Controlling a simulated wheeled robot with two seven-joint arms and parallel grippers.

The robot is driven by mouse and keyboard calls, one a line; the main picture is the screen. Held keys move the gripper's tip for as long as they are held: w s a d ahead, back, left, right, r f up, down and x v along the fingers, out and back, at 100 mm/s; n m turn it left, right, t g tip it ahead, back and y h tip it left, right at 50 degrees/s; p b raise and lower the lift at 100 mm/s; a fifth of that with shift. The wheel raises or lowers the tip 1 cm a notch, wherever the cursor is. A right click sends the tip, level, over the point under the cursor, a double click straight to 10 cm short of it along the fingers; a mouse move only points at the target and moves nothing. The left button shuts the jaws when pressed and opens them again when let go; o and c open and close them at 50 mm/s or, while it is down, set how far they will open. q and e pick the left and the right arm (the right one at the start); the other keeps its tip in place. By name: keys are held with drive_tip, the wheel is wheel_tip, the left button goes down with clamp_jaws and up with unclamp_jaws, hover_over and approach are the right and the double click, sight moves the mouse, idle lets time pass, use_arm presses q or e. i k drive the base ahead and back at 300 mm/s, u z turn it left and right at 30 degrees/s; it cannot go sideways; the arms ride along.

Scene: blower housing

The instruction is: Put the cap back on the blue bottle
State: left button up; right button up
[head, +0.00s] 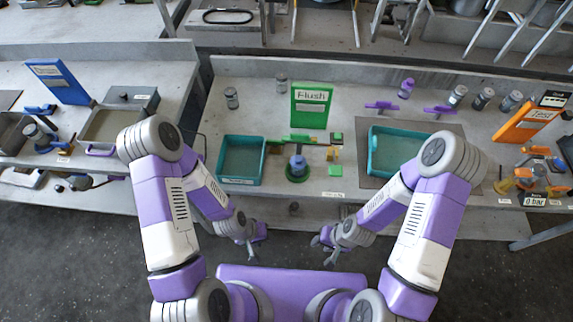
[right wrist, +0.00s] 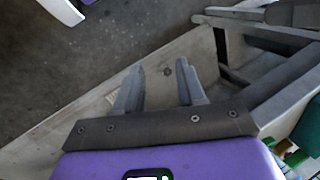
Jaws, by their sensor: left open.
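I cannot clearly make out a blue bottle or a loose cap. A small blue rounded object (head: 298,163) stands on a green round base at the middle of the bench; I cannot tell whether it is a bottle. A purple bottle (head: 406,88) stands at the back of the bench. My left gripper (head: 252,254) is open and empty in front of the bench. My right gripper (head: 328,256) is also in front of it; the right wrist view shows its two fingers apart with nothing between them (right wrist: 160,68).
A teal tray (head: 220,178) stands left of the green base, and a larger teal bin (head: 373,150) right of it. A green sign (head: 312,105) is behind. Several small jars, one a grey jar (head: 232,98), stand along the back. An orange sign (head: 527,121) is at right.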

sight(298, 163)
drive_tip(key=u, duration=2.8)
drive_tip(key=k, duration=1.75)
drive_tip(key=z, duration=2.35)
